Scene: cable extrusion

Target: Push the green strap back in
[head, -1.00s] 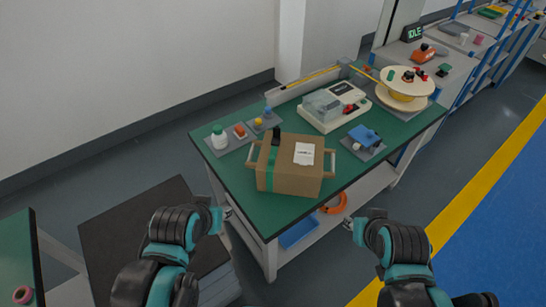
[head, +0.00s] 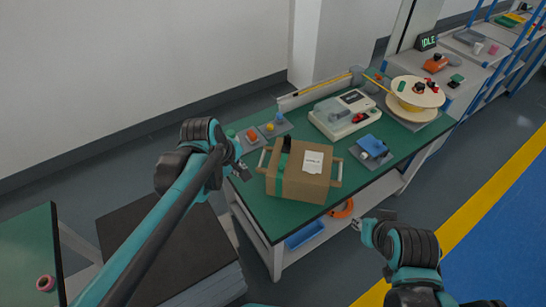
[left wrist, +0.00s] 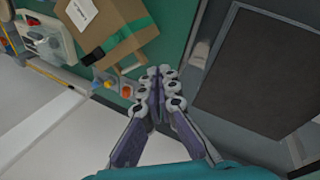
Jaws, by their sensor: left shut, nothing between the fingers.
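A brown cardboard box (head: 307,190) with side handles and a white label sits on the green-topped table. The green strap (head: 279,184) runs down the box's left part, with a black piece (head: 286,145) near its top. The strap (left wrist: 127,37) also crosses the box in the left wrist view, with the black piece at its end. My left gripper (head: 243,172) is shut and empty, apart from the box, by its left side at the table's left edge. My right gripper (head: 357,224) is off the table's front side; its finger opening is too small to tell.
Behind the box are a grey-white machine (head: 342,115) and a spool (head: 418,95). A mat with small coloured items (head: 270,127) lies behind left, a blue item (head: 373,145) to the right. A dark platform (head: 150,240) stands lower left.

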